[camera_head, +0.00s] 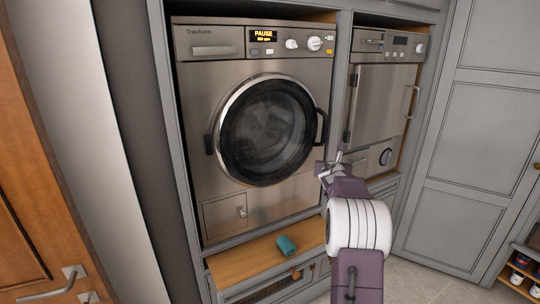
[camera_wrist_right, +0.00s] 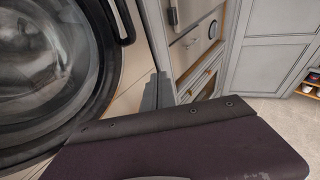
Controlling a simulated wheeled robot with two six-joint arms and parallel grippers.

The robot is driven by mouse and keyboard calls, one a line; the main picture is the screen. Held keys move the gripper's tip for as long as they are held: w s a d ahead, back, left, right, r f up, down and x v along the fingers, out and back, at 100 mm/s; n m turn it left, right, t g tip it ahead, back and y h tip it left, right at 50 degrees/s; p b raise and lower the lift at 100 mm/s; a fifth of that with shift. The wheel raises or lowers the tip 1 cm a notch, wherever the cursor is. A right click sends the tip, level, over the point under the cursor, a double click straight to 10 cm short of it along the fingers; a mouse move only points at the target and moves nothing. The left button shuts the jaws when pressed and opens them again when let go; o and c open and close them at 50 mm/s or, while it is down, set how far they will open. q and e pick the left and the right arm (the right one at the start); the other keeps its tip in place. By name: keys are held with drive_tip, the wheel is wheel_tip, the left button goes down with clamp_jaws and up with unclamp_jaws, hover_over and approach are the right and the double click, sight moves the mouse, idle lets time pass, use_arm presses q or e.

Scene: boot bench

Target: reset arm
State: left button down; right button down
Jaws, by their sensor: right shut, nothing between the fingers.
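My right arm reaches up from the bottom right in the head view. Its gripper (camera_head: 332,165) is in front of the post between the two appliances, just right of the washing machine's door handle, and holds nothing visible. In the right wrist view the dark body of my wrist fills the lower part. The washing machine (camera_head: 198,90) has its round door (camera_head: 266,130) shut and its display reads PAUSE. The door also shows close by at the left of the right wrist view (camera_wrist_right: 45,65). My left gripper is not in view.
A teal rolled cloth (camera_head: 286,245) lies on the wooden bench (camera_head: 245,265) below the washer. A second steel appliance (camera_head: 380,100) stands to the right, shut. Grey cabinets (camera_head: 470,150) and a shoe shelf (camera_head: 522,270) are further right. A wooden door with a handle (camera_head: 65,285) is at left.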

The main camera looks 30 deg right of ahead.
drive_tip(key=w+a+r+n+t+y, duration=0.1)
drive_tip(key=w+a, duration=0.2)
drive_tip(key=a, duration=0.5)
drive_tip(key=w+a+r+n+t+y, duration=0.1)
drive_tip(key=w+a+r+y, duration=0.1)
drive_tip(key=a, duration=0.5)
drive_tip(key=s+a+f+m+g+y, duration=0.1)
drive_tip(key=s+a+f+m, duration=0.15)
drive_tip(key=a, duration=0.35)
drive_tip(key=s+a+f+m+g+y, duration=0.1)
drive_tip(key=s+a+f+m, duration=0.1)
drive_tip(key=a+f+m, duration=0.35)
drive_tip(key=s+a+f+m+g+y, duration=0.1)
drive_tip(key=s+a+f+m+g, duration=0.2)
drive_tip(key=s, duration=0.6)
drive_tip(key=s+a+f+m+g+y, duration=0.2)
drive_tip(key=s+a+f+m+g, duration=0.1)
drive_tip(key=s+a+f+m, duration=0.4)
drive_tip(key=s+a+f+m+g+y, duration=0.2)
drive_tip(key=s+a+f+m, duration=0.3)
drive_tip(key=s+f+m, duration=0.4)
drive_tip(key=s+m+g, duration=0.1)
drive_tip(key=s+m, duration=0.1)
drive_tip(key=s, duration=0.2)
drive_tip(key=shift+s+m, duration=0.2)
drive_tip(key=shift+m, duration=0.2)
